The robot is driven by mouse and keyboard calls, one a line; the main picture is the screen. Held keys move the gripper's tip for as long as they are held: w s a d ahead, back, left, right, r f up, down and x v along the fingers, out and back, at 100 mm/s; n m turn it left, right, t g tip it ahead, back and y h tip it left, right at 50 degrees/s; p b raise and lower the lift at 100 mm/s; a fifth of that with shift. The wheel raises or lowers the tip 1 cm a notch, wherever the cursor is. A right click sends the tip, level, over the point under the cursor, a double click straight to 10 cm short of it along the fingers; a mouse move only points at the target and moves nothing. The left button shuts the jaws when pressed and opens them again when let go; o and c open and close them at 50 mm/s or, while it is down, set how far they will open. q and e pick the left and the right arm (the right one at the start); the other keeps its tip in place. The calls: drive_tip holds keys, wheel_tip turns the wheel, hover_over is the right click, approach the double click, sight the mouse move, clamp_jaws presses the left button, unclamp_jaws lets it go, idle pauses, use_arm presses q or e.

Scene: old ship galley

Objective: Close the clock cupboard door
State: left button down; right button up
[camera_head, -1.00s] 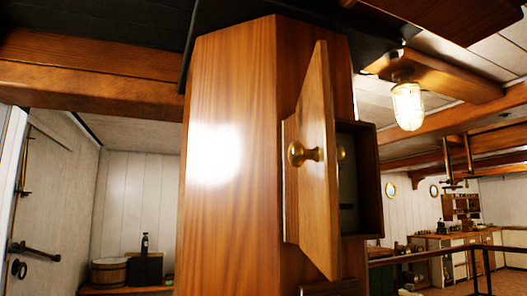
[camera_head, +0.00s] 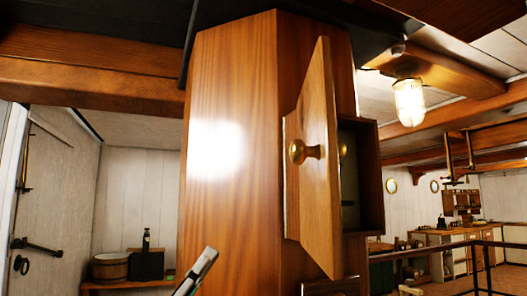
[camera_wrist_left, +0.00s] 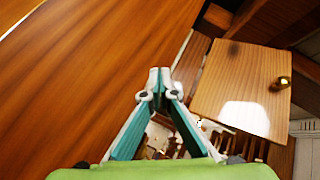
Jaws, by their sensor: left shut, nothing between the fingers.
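The clock cupboard door (camera_head: 318,185) stands open on the wooden column, its edge swung out toward me, with a round brass knob (camera_head: 298,151) on its outer face. The dark cupboard interior (camera_head: 363,185) shows behind it. In the left wrist view the door (camera_wrist_left: 237,82) is at the right with its knob (camera_wrist_left: 284,82). My left gripper (camera_wrist_left: 159,76) is shut and empty, in front of the column and left of the door, apart from it. In the head view only a part of my left gripper (camera_head: 208,256) shows, low and left of the door. My right gripper is not in view.
The wide wooden column (camera_head: 230,200) fills the middle. A dark railing (camera_head: 430,252) runs at the lower right. A wooden bucket (camera_head: 110,266) stands far back at the left.

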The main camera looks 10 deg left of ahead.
use_arm(q)
drive_tip(key=s+d+r+m+g+h, duration=0.1)
drive_tip(key=s+r+m+g+h, duration=0.2)
drive_tip(key=r+m+g+h, duration=0.35)
drive_tip(key=s+d+r+m+g+h, duration=0.25)
drive_tip(key=m+g, duration=0.45)
drive_tip(key=m, duration=0.5)
drive_tip(key=m+g+y, duration=0.6)
drive_tip(key=m+y, duration=0.2)
drive_tip(key=m, duration=1)
approach(301, 162)
drive_tip(key=w+d+r+p, duration=0.1)
drive_tip(key=w+d+p, duration=0.1)
drive_tip(key=d, duration=0.3)
drive_tip(key=shift+d+r+p, duration=0.15)
drive_tip(key=shift+d+p, duration=0.15)
drive_tip(key=shift+d, duration=0.05)
drive_tip(key=shift+n, duration=0.25)
drive_tip(key=shift+d, duration=0.1)
